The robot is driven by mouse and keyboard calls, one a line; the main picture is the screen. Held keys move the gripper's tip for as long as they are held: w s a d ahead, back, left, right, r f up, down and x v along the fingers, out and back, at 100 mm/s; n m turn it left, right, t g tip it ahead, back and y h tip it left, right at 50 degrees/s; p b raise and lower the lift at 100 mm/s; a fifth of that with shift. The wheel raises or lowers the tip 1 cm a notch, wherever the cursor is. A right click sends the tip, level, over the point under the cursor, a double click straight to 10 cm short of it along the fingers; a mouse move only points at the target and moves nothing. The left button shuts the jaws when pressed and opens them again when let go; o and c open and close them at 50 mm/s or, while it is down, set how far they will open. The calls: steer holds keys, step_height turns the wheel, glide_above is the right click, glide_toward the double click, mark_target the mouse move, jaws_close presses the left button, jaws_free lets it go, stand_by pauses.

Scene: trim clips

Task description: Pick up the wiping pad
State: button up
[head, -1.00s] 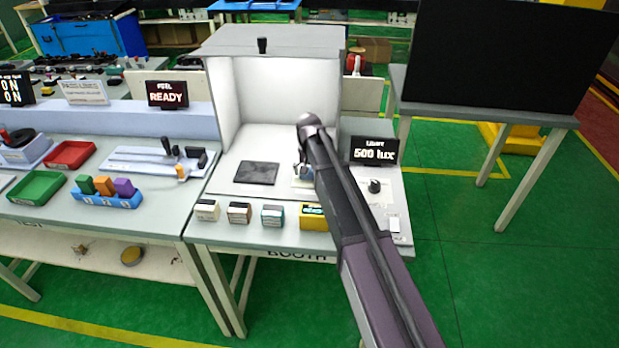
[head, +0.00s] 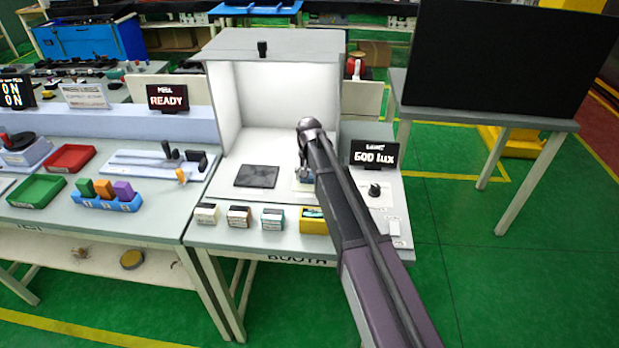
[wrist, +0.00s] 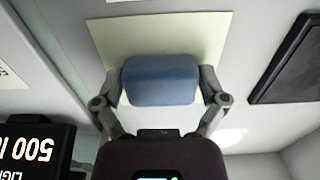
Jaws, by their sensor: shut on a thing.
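The wiping pad (wrist: 160,80) is a blue block with rounded edges, seen in the wrist view between my two fingers. My gripper (wrist: 161,88) is shut on it, one finger against each side. A pale sheet (wrist: 190,35) lies behind the pad in that view; I cannot tell whether the pad touches it. In the head view my gripper (head: 303,174) is low over the right part of the booth table, and my arm hides most of the pad.
A dark square plate (head: 257,176) lies left of my gripper. Several small boxes, including a yellow one (head: 312,226), line the front edge. A lux sign (head: 374,154) and a black knob (head: 374,190) stand to the right. The white booth wall (head: 270,90) rises behind.

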mark_target(310, 175)
steer(key=shift+r, duration=0.15)
step_height(310, 175, up, 10)
steer(key=p, duration=1)
stand_by(0.6)
steer(key=shift+o, duration=1.3)
steer(key=c, duration=0.3)
steer(key=shift+c, duration=0.2)
steer(key=shift+d, duration=0.1)
